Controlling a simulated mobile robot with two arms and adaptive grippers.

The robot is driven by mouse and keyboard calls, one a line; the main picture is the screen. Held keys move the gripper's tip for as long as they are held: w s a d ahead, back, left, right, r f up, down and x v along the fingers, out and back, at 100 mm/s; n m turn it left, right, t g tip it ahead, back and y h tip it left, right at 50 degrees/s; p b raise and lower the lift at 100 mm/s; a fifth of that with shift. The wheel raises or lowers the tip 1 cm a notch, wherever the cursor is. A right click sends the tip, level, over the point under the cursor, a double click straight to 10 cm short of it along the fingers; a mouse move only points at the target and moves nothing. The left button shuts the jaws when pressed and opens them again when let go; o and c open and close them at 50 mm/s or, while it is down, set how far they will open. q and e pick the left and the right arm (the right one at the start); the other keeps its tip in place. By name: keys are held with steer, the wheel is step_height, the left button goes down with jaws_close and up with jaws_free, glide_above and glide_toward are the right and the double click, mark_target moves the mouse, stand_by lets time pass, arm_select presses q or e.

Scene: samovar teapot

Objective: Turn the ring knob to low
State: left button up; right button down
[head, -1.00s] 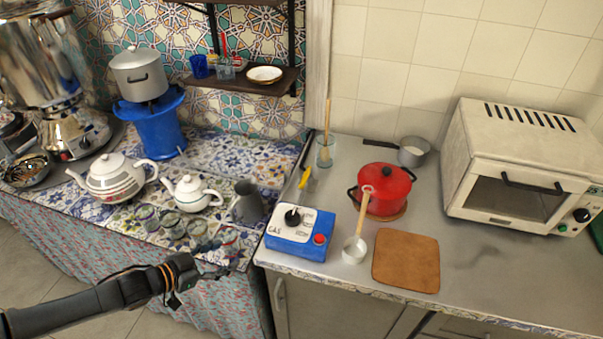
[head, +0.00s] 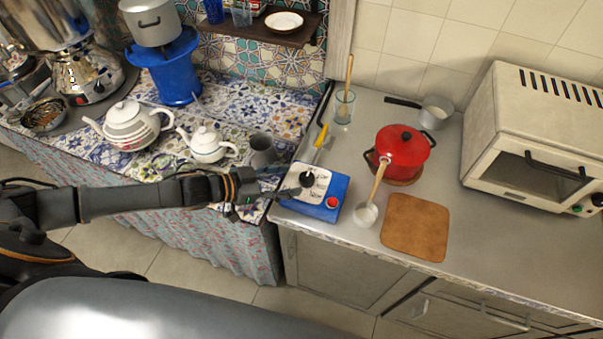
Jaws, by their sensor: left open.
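The blue gas control box (head: 336,189) stands on the grey counter at its left front corner. Its pale top plate carries a black ring knob (head: 306,179) and a red button (head: 332,202). The lettering around the knob is too small to read, and so is the knob's setting. My left gripper (head: 283,182) is open and empty, with its fingers pointing right at the left side of the knob. I cannot tell whether a fingertip touches the knob. My right gripper is not in view.
A yellow-handled utensil (head: 322,136) lies behind the box. A ladle (head: 366,214), a red pot (head: 402,148) and a brown board (head: 415,227) are to the right. A grey jug (head: 263,150) and white teapots (head: 206,145) stand on the tiled counter behind my left arm.

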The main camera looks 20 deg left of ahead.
mark_target(304, 178)
arm_select(q)
steer(key=x, duration=0.4)
steer(key=shift+r+p, duration=0.1)
steer(key=shift+p, duration=0.2)
steer(key=shift+w+d, duration=0.15)
steer(key=shift+w+d+f, duration=0.1)
steer(key=shift+f, duration=0.15)
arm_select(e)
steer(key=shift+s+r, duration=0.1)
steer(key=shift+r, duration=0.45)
arm_select(q)
steer(key=c, duration=1.2)
steer(key=shift+o, duration=0.2)
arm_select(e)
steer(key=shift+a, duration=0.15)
